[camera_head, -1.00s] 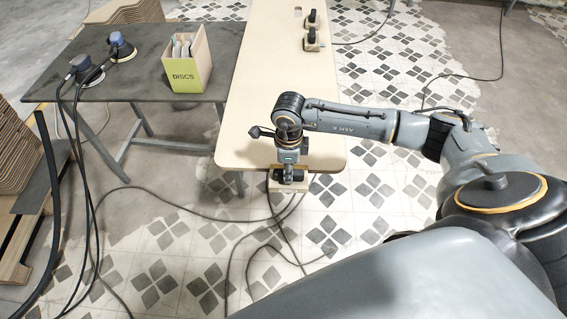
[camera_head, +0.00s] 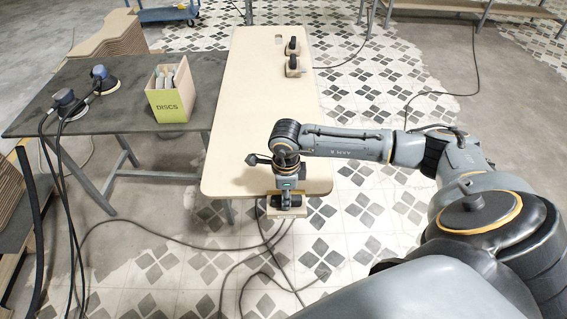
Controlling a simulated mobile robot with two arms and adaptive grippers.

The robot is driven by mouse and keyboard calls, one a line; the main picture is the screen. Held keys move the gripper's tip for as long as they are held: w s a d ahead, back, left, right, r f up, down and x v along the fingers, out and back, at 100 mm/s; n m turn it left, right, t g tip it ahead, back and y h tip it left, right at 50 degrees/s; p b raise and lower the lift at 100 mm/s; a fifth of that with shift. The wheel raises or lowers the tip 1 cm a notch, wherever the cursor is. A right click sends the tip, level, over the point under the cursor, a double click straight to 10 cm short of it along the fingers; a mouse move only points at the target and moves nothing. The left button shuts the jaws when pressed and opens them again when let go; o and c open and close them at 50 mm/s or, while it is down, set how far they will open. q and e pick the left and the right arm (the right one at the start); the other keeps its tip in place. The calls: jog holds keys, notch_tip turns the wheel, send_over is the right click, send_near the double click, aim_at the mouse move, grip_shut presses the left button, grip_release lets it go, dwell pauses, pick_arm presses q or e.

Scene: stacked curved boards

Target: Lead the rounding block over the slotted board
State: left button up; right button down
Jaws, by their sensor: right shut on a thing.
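The slotted board (camera_head: 255,110) is a long pale panel with rounded corners, running away from me in the head view. A small slot shows near its far end. My right gripper (camera_head: 286,199) points down at the board's near edge and is shut on the rounding block (camera_head: 298,212). The block is a pale wooden piece with a black grip, mostly covered by the gripper. It sits at the near edge; whether it touches the edge I cannot tell. My left gripper is out of view.
Two more black-handled blocks, one nearer (camera_head: 293,67) and one farther (camera_head: 292,46), stand at the board's far right. A dark table (camera_head: 110,115) on the left holds a DISCS box (camera_head: 170,107) and two sanders (camera_head: 103,80). Cables (camera_head: 190,240) lie on the floor.

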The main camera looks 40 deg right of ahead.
aim_at(301, 197)
jog(key=shift+d, duration=0.15)
jog(key=shift+s+d, duration=0.5)
jog(key=shift+d, duration=0.2)
jog(key=shift+d, duration=0.1)
jog(key=shift+s+d, duration=0.6)
jog(key=shift+d, duration=0.15)
jog(key=shift+s+d+b, duration=0.45)
jog(key=shift+s+d, duration=0.1)
jog(key=shift+d, duration=0.3)
jog(key=shift+a, duration=0.1)
jog(key=shift+s+a, duration=0.55)
jog(key=shift+s, duration=0.25)
